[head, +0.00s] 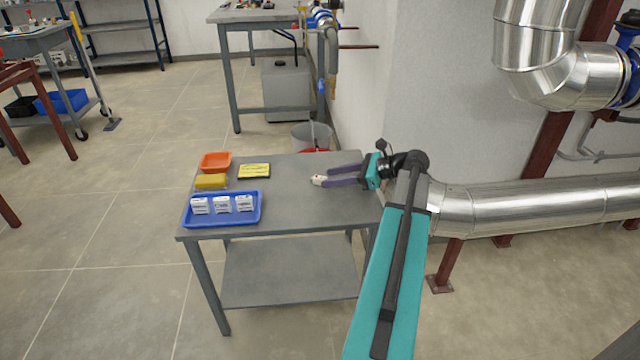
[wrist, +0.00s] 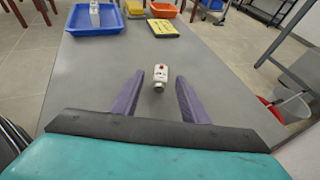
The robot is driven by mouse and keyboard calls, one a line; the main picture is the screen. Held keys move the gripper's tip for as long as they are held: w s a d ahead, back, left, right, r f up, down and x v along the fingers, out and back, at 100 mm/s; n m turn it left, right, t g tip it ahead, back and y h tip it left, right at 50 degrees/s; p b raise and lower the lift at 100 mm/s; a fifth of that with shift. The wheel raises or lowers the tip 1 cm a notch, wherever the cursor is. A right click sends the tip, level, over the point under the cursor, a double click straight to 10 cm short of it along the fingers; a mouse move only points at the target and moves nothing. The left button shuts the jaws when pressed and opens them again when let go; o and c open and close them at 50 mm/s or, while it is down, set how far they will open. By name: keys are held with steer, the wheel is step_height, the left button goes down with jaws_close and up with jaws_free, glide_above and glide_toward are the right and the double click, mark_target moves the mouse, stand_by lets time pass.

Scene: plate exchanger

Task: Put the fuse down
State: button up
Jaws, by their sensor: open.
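The fuse (wrist: 160,79), a small white piece with a red dot on top and a metallic near end, appears to lie on the grey table (wrist: 98,70). In the head view the fuse (head: 318,181) is at the fingertips, right of the table's middle. My gripper (wrist: 160,86) is open, with one purple finger on each side of the fuse and gaps showing between. My gripper (head: 328,177) reaches in from the right, low over the table. Whether the fuse's underside fully touches the table is hard to tell.
A blue tray (head: 225,220) with three white blocks is at the table's front left. A silver pipe (head: 540,203) runs on the right. The tabletop around the fuse is clear.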

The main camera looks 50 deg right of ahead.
mark_target(325, 178)
steer(key=shift+b+x, duration=0.45)
steer(key=shift+x, duration=1.05)
jaws_close()
